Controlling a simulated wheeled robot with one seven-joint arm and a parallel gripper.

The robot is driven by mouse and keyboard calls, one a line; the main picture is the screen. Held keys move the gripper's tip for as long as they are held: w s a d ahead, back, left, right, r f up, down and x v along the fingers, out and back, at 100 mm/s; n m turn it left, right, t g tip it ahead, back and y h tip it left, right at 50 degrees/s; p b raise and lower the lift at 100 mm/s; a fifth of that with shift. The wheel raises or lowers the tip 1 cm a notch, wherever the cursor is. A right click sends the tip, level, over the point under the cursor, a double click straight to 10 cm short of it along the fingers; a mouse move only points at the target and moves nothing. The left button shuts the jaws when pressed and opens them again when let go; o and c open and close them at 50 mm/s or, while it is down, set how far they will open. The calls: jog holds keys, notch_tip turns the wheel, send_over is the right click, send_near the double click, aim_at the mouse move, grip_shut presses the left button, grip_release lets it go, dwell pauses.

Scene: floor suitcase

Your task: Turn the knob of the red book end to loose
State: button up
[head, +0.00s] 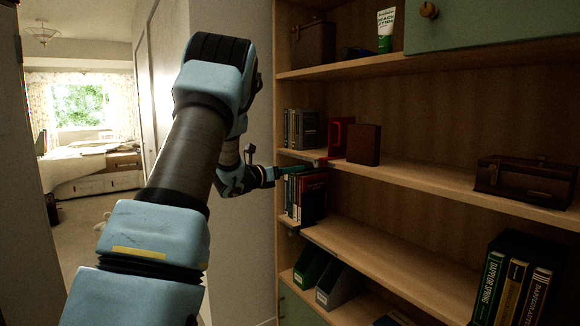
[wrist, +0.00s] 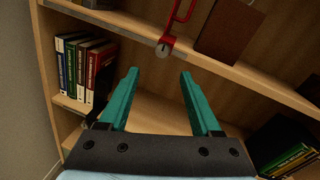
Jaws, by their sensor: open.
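The red book end (head: 335,137) stands on the middle shelf, between grey books and a brown box. It also shows at the top of the wrist view (wrist: 181,13). In the head view my gripper (head: 302,169) is at the front of the middle shelf. The knob's setting cannot be read.
The brown box (head: 364,144) stands right of the book end, and grey books (head: 300,129) stand left. Upright books (wrist: 88,65) fill the lower shelf's left end. A brown case (head: 524,181) lies farther right. The shelf between the boxes is clear.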

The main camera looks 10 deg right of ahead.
aim_at(315, 164)
jog(key=shift+m+g+h, duration=0.3)
jog(key=shift+m, duration=0.5)
jog(key=p+x, duration=0.4)
jog(key=x, duration=0.5)
jog(key=shift+w+d+r+p, duration=0.15)
jog(key=shift+w+d+p, duration=0.15)
jog(key=shift+w+p, duration=0.1)
jog(key=shift+w+d, duration=0.25)
jog(key=shift+d, duration=0.25)
grip_shut()
